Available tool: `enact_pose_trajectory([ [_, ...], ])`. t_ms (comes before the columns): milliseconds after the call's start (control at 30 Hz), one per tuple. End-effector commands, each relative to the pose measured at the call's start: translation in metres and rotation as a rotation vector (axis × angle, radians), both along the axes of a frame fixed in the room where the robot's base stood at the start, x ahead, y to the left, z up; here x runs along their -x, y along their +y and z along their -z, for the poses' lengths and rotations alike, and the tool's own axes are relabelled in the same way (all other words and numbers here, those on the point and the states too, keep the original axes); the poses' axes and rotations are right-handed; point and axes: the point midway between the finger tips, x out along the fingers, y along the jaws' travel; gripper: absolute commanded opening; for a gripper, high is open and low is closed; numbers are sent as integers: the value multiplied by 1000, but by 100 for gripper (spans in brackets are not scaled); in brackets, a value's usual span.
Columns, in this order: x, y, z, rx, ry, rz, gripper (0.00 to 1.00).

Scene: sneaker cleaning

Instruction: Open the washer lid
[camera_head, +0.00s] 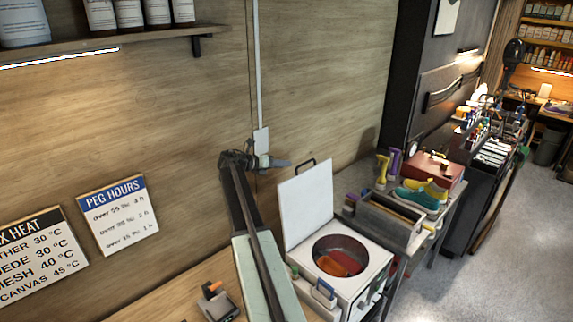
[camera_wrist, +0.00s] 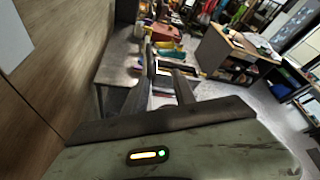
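The washer (camera_head: 372,262) is a white box on the bench with a round opening on top. Its flat white lid (camera_head: 305,205) stands upright at the back left side, raised off the opening, with a dark handle loop (camera_head: 305,166) on its upper edge. Orange and red items (camera_head: 340,263) lie inside the drum. My gripper (camera_head: 276,163) is up near the wall, left of the lid's upper edge, and appears apart from it. In the wrist view my gripper (camera_wrist: 163,72) has its two fingers spread with a gap, holding nothing I can make out.
An open grey box (camera_head: 390,218) stands right of the washer. Yellow and teal shoes (camera_head: 420,195) and a red box (camera_head: 435,170) are farther along the bench. A small grey device (camera_head: 218,303) lies at the front left. A wooden wall (camera_head: 320,70) runs behind; open floor (camera_head: 500,250) lies right.

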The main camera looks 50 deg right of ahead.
Motion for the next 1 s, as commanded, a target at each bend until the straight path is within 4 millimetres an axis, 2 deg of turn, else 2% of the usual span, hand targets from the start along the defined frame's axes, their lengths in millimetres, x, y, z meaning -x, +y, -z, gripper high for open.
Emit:
enact_pose_trajectory([
  [200,-4,11,-5,0,0,1,33],
  [800,-5,13,-3,0,0,-1,33],
  [867,-13,20,6,0,0,-12,33],
  [933,-32,40,27,0,0,-45,33],
  [967,-44,54,38,0,0,-65,33],
  [1000,-59,77,56,-1,0,-96,33],
])
